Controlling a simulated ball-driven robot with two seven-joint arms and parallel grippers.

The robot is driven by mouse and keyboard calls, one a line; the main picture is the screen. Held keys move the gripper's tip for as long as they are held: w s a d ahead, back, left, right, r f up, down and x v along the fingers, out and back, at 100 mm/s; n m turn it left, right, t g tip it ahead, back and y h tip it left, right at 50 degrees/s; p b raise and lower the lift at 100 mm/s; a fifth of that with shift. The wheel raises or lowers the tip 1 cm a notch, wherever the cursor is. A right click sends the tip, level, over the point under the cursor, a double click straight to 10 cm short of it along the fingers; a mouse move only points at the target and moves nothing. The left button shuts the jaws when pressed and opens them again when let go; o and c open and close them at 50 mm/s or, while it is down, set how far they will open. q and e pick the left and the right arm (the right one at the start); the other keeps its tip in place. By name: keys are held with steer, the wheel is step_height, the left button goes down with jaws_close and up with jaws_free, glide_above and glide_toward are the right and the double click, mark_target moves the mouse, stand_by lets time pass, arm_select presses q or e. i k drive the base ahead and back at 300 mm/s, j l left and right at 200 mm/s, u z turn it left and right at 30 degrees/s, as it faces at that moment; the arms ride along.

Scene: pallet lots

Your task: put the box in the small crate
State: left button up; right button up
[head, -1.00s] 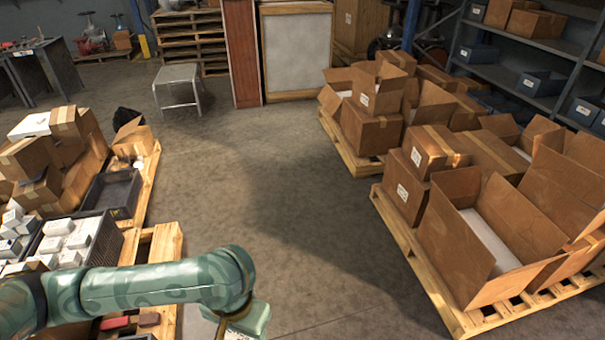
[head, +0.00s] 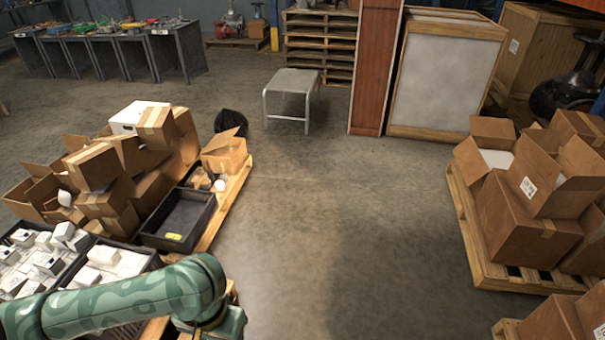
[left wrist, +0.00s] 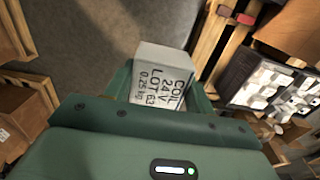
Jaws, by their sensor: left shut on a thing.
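My left gripper is shut on a small white box (left wrist: 162,72) printed "COIL 24 V LOT 63 0.25 kg". In the left wrist view the gripper (left wrist: 160,92) has its green fingers on both sides of the box. In the head view my left arm comes in at the lower left, and the box is hidden there. A small dark crate (head: 176,222) with a yellow label stands on the left pallet, beyond the arm. Its visible floor looks bare. My right gripper is not in view.
Dark crates holding several white boxes (head: 125,263) stand nearer on the left, beside stacked cardboard boxes (head: 95,165). An open carton (head: 225,152) is behind the small crate. Loaded pallets (head: 510,275) stand on the right. The floor (head: 345,240) between is clear.

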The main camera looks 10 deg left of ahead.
mark_target(194, 207)
steer(key=i+l, duration=0.1)
steer(key=i, duration=2.25)
steer(key=i+j+u, duration=0.2)
steer(key=i+u, duration=0.7)
steer(key=i+l+u, duration=0.15)
steer(key=i+u, duration=0.3)
steer(key=i, duration=0.15)
steer(key=i+l+u, duration=0.3)
steer(key=i+u, duration=0.45)
steer(key=i, duration=0.2)
steer(key=i+u, duration=0.3)
steer(key=i, duration=0.2)
